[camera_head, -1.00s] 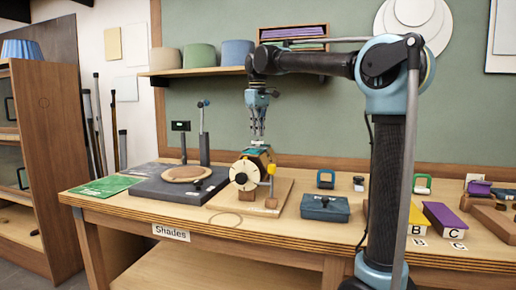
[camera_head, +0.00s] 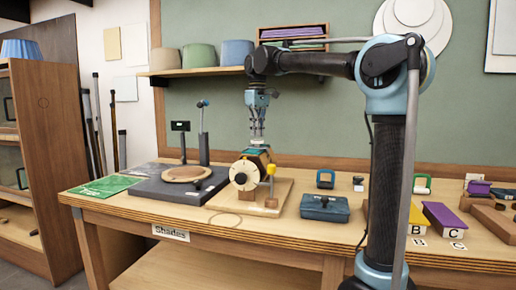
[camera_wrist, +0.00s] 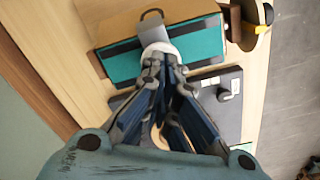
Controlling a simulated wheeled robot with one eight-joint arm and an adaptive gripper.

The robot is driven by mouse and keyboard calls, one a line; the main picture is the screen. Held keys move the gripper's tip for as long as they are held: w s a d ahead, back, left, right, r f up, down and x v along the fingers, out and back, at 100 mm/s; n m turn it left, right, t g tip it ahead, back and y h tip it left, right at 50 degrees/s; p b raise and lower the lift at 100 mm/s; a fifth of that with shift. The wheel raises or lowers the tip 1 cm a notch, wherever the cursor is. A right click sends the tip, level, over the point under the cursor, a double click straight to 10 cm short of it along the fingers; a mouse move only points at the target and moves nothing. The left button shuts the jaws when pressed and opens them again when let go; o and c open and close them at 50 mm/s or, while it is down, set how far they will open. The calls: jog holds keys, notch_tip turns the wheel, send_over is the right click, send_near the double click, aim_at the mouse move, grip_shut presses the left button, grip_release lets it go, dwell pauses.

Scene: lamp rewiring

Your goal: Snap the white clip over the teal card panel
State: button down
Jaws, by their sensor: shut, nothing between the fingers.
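The teal card panel (camera_wrist: 118,63) lies across the upper middle of the wrist view, with dark edging. In the head view the teal panel (camera_head: 258,151) is small, on top of the wooden fixture with the round cream wheel. My gripper (camera_wrist: 162,58) is shut and empty, pointing down at the panel beside the clip. In the head view my gripper (camera_head: 257,141) is directly above the panel.
The fixture's round wheel (camera_head: 243,175) and yellow handle (camera_head: 271,170) stand close in front. A dark blue box (camera_head: 325,208) sits to the right and a dark base with a wooden disc (camera_head: 184,174) to the left. Lamp shades (camera_head: 199,55) stand on the shelf behind.

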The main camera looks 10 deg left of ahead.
aim_at(257, 141)
jog(key=shift+f, duration=1.05)
dwell(1.1)
jog(key=shift+r, duration=3.55)
